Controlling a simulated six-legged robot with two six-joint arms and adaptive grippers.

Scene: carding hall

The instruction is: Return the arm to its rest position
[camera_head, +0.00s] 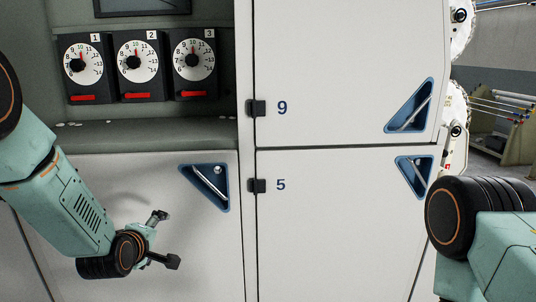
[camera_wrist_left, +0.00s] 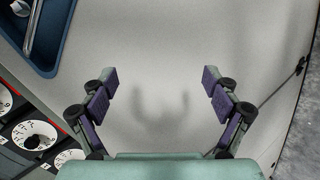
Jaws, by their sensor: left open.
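My left arm comes in from the left in the head view. Its gripper (camera_head: 166,239) is in front of the plain lower-left door (camera_head: 120,190), below the dials and left of that door's triangular blue recess. The left wrist view shows the left gripper (camera_wrist_left: 160,85) with its two fingers wide apart and nothing between them. A soft shadow of the fingers falls on the pale panel behind. My right arm (camera_head: 480,235) shows at the right edge of the head view. Its gripper is outside the picture.
Three numbered dials (camera_head: 139,63) sit above a narrow ledge (camera_head: 150,134). Doors marked 9 (camera_head: 345,70) and 5 (camera_head: 330,225) are shut, with blue triangular handle recesses (camera_head: 206,187) around. Machinery with rods (camera_head: 505,115) stands at the far right.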

